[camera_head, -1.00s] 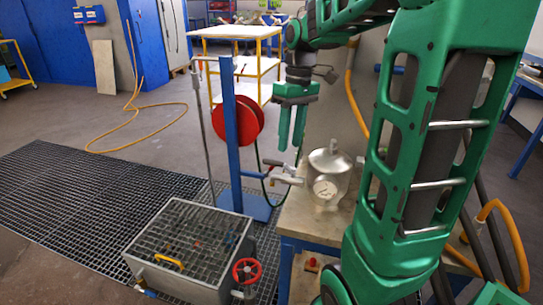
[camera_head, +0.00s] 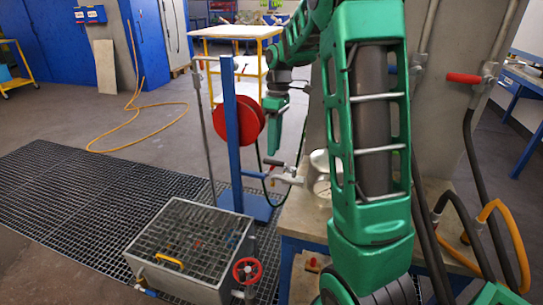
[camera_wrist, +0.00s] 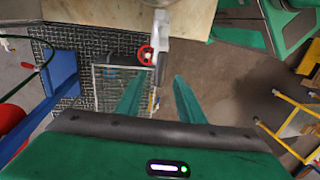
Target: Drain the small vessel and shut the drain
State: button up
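The small metal vessel (camera_head: 320,166) stands on the bench top, and my arm hides most of it and its gauge. Its drain valve (camera_head: 287,178) sticks out to the left over the bench edge, with a lever (camera_head: 273,162) on top. My gripper (camera_head: 274,150) points down just above the lever, seen edge-on. In the wrist view my gripper (camera_wrist: 155,85) is open, its two green fingers apart with nothing held. A grey metal piece (camera_wrist: 160,50) lies just beyond the fingertips, near the gap; I cannot tell if it is the lever.
A grated metal basin (camera_head: 185,245) with a red handwheel (camera_head: 247,271) stands on the floor grating below. A blue post (camera_head: 232,140) with a red reel (camera_head: 252,122) stands left of my gripper. The bench top (camera_head: 300,220) has little free room.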

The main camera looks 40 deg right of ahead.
aim_at(280, 165)
jog(key=shift+s+a+f, duration=0.15)
jog(key=shift+f, duration=0.8)
jog(key=shift+s+a+f, duration=0.15)
jog(key=shift+f, duration=0.8)
jog(key=shift+c, duration=0.4)
grip_shut()
